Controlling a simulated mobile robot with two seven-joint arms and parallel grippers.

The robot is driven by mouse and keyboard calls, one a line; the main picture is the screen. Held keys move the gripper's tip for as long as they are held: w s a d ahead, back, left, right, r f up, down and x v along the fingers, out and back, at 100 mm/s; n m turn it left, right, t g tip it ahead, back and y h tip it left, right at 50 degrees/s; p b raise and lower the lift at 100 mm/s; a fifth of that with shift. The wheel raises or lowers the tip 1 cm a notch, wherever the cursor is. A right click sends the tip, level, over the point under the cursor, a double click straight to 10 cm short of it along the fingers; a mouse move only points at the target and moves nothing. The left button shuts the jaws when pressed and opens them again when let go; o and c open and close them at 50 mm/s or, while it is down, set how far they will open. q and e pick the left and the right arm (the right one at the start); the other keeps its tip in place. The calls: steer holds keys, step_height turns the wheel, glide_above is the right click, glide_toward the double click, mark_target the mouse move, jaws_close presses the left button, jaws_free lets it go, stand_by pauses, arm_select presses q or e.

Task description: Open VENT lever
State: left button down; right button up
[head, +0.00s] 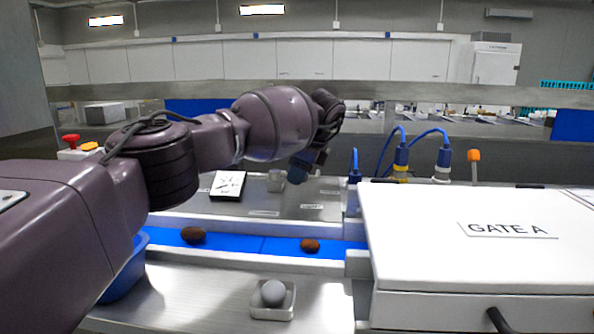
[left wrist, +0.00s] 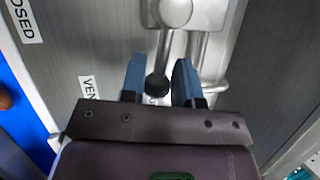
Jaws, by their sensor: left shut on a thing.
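The VENT lever (left wrist: 166,55) shows in the left wrist view as a metal rod running from a round silver hub (left wrist: 175,12) down to a dark ball knob (left wrist: 157,87). My left gripper (left wrist: 159,80) has its blue fingers on either side of the knob and is shut on the lever. A label reading "VEN" (left wrist: 88,87) is partly hidden by the gripper. In the head view my left gripper (head: 302,168) reaches down over the metal panel behind the belt; the lever cannot be made out there. My right gripper is not in view.
A blue belt (head: 265,244) carries brown dates (head: 310,245). A white GATE A housing (head: 465,265) stands at right. A small tray with a grey ball (head: 273,292) sits in front. A dial plate (head: 228,186) and blue-capped fittings (head: 401,160) stand behind the belt.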

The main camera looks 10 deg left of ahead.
arm_select(q)
steer(key=shift+w+n+g, duration=0.3)
steer(key=shift+w+n, duration=0.05)
steer(key=shift+n, duration=0.35)
steer(key=c, duration=0.9)
jaws_free()
steer(key=shift+w, duration=0.1)
steer(key=shift+o, duration=0.2)
steer(key=shift+r, duration=0.1)
steer(key=v, duration=1)
steer(key=shift+d+r, duration=0.2)
steer(key=shift+d, duration=0.1)
